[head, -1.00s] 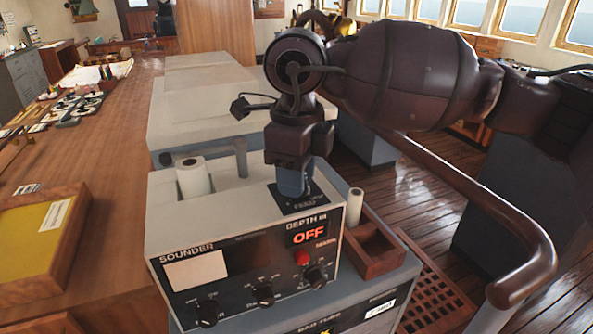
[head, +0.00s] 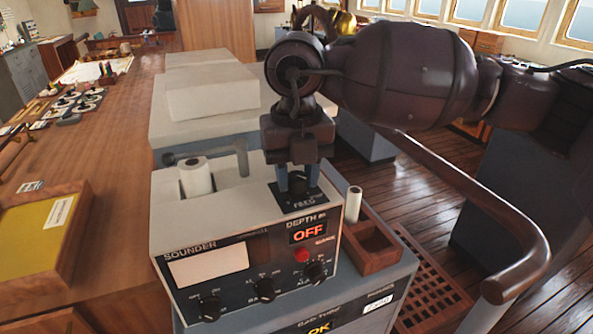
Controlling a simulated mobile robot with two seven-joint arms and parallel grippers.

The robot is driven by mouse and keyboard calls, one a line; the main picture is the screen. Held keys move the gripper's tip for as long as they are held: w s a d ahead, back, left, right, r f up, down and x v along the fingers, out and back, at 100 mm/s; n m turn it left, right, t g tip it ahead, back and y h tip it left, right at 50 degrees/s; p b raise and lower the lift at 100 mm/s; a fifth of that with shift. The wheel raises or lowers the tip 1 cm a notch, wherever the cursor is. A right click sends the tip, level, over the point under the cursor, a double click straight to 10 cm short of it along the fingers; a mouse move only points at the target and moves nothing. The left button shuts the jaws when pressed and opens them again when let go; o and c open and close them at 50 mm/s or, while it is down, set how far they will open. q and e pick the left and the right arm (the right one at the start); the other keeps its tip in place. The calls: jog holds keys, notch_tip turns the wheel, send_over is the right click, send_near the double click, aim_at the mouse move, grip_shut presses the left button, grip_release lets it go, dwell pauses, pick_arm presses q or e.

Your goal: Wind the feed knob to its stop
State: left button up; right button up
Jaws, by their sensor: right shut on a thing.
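The sounder (head: 245,245) is a grey box with a black front panel. Its depth display (head: 310,233) reads OFF in red. The dark feed knob (head: 299,187) stands on a black plate marked FEED on the sounder's top, at the right. My right gripper (head: 298,180) points down over the plate and is shut on this knob, with a finger on each side. The fingers partly hide the knob, and I cannot tell how far it is turned. A white paper roll (head: 196,177) sits in the open top at the left. My left gripper is not in view.
A wooden holder (head: 375,245) with a white roll (head: 354,204) stands right of the sounder. A brown handrail (head: 480,190) curves along the right. A yellow-lined wooden tray (head: 70,240) lies on the counter at left. Pale boxes stand behind the sounder.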

jog(key=m, duration=0.4)
jog(key=shift+w+r+m, duration=0.1)
jog(key=shift+r+m, duration=0.1)
jog(key=shift+m, duration=0.1)
jog(key=m, duration=0.3)
jog(key=shift+m+p, duration=0.35)
jog(key=shift+m, duration=0.05)
jog(key=m, duration=0.4)
jog(key=shift+m, duration=1.7)
jog(key=o, duration=0.9)
jog(key=shift+f, duration=0.15)
jog(key=shift+o, duration=0.2)
